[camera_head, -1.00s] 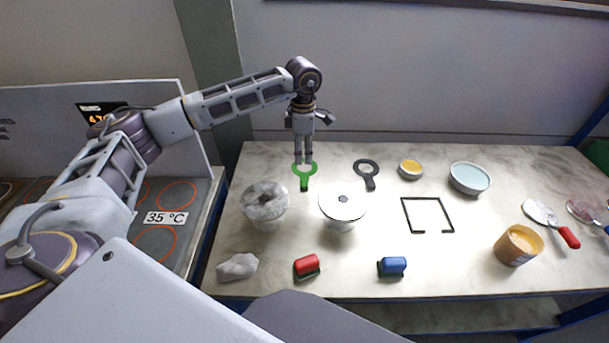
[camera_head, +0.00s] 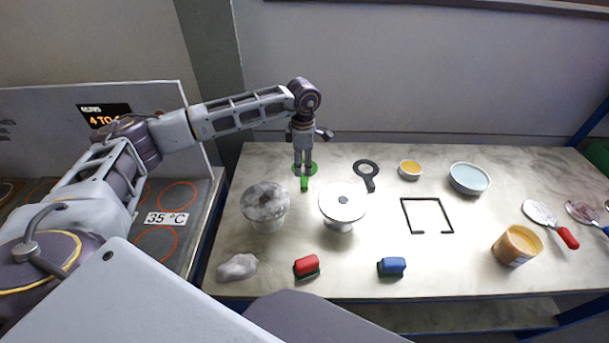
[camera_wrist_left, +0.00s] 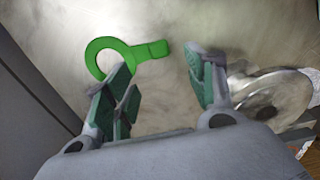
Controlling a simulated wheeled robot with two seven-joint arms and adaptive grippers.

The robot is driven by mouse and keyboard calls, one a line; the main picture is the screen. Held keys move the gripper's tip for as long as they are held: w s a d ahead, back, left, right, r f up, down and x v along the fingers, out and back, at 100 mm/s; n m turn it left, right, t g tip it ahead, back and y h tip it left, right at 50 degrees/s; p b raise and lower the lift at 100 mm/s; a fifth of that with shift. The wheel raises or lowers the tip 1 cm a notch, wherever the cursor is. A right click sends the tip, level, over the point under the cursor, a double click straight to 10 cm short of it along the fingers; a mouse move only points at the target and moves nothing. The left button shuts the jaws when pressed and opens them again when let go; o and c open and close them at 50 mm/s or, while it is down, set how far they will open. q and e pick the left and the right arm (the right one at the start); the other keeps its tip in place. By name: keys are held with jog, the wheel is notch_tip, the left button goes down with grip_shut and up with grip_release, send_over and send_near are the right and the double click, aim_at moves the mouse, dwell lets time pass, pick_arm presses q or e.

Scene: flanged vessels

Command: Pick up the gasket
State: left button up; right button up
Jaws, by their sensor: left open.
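The green gasket (camera_head: 304,185), a flat ring with a tab, lies on the worktop near its back left. My left gripper (camera_head: 304,172) points down over it and hides part of the ring in the head view. A dark grey ring with a tab (camera_head: 369,184) lies to the right. My right gripper is not in view.
A mottled flanged vessel (camera_head: 265,198) and a white flanged vessel (camera_head: 343,201) stand in front of the gasket. Red (camera_head: 306,265) and blue (camera_head: 392,265) blocks lie nearer the front. A black open frame (camera_head: 428,198) and bowls are to the right.

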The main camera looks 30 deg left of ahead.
aim_at(303, 183)
pick_arm(q)
notch_tip(303, 183, down, 3)
jog(key=shift+f, duration=0.5)
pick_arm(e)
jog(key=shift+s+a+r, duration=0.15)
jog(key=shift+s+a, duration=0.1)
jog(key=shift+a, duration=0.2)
pick_arm(q)
jog(key=shift+f+p, duration=0.45)
jog(key=shift+f, duration=0.35)
notch_tip(303, 183, down, 3)
jog(key=shift+r+p, duration=0.1)
jog(key=shift+p, duration=0.2)
jog(key=shift+f, duration=0.4)
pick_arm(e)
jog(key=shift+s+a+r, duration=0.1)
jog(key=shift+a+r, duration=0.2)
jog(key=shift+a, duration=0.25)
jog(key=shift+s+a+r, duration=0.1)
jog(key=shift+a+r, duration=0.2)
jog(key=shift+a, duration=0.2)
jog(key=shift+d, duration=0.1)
